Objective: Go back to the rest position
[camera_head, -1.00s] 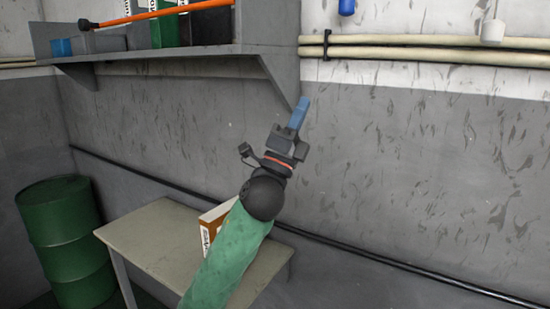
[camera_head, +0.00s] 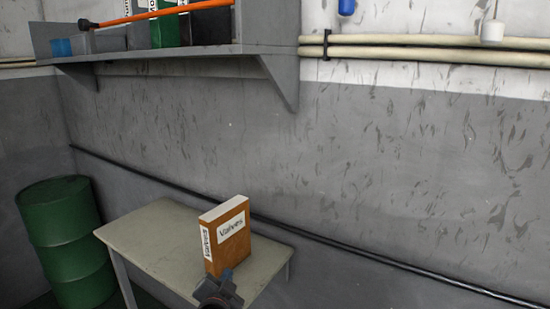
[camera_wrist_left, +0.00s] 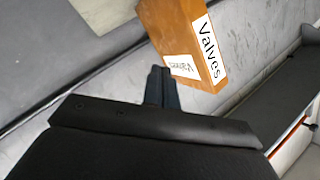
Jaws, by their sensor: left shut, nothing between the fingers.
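My left gripper (camera_head: 222,279) shows at the bottom of the head view, in front of the small table, with most of the arm below the frame. In the left wrist view its fingers (camera_wrist_left: 161,88) are together with nothing between them. An orange-brown box labelled "Valves" (camera_head: 229,243) stands upright on the table; it also shows in the left wrist view (camera_wrist_left: 172,25), just beyond the fingertips. I cannot tell for certain whether the fingers touch it, but it is not gripped. My right gripper is not in view.
The small table (camera_head: 150,237) stands against the grey wall beside a green drum (camera_head: 62,225). A wall shelf (camera_head: 190,51) above holds binders and an orange-handled bar (camera_head: 165,12). Pipes run along the wall at upper right. The space at right is clear.

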